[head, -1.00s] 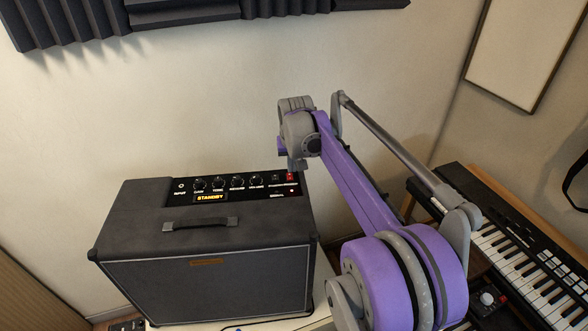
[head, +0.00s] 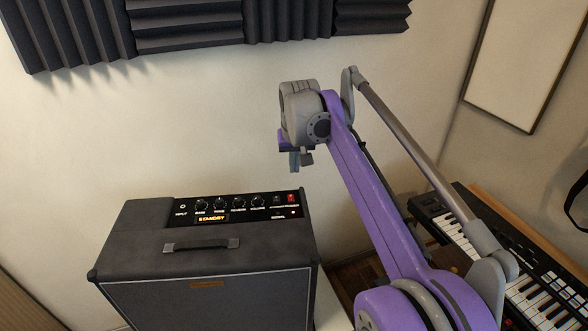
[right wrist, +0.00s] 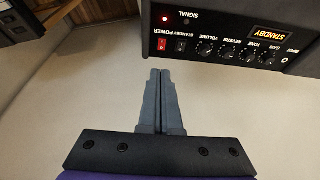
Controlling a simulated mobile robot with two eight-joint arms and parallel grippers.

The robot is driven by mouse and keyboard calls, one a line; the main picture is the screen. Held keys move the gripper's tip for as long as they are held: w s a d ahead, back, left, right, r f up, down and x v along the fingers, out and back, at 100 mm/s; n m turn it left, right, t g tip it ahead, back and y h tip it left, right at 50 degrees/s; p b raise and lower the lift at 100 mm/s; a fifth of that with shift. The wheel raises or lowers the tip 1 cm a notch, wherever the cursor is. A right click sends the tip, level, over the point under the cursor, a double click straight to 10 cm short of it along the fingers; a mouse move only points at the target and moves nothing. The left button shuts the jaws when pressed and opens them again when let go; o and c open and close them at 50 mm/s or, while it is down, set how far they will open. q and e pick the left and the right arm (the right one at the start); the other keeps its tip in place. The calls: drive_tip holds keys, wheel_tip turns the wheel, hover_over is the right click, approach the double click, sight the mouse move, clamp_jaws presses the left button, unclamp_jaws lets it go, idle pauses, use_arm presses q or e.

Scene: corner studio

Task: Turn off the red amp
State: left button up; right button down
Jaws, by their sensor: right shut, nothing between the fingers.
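One amp (head: 215,270) is in view, dark grey to black rather than red, with a handle on top. Its control panel has several knobs, a lit yellow STANDBY display (head: 212,219), a red power switch (head: 291,198) and a small red light. In the right wrist view the panel appears upside down, with the red power switch (right wrist: 162,45) at its left end beside a dark standby switch (right wrist: 181,46). My right gripper (head: 300,161) is shut and empty, above the panel's right end and apart from it. Its closed fingertips (right wrist: 161,73) point toward the switches. My left gripper is out of view.
A keyboard (head: 500,265) stands at the right. Acoustic foam (head: 190,30) hangs on the wall above, and a framed panel (head: 525,60) is at upper right. The space around my right gripper looks free.

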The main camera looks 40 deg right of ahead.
sight(290, 196)
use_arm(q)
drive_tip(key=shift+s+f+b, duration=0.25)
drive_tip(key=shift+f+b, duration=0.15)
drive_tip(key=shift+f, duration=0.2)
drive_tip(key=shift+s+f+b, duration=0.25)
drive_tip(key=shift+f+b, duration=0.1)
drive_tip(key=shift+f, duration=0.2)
use_arm(e)
drive_tip(key=w+n, duration=0.1)
drive_tip(key=n, duration=0.5)
drive_tip(key=w+d+n+g, duration=0.1)
drive_tip(key=n, duration=0.5)
drive_tip(key=w+n+g+y, duration=0.1)
drive_tip(key=n, duration=0.5)
drive_tip(key=shift+w+d+r, duration=0.25)
drive_tip(key=shift+d+r, duration=0.15)
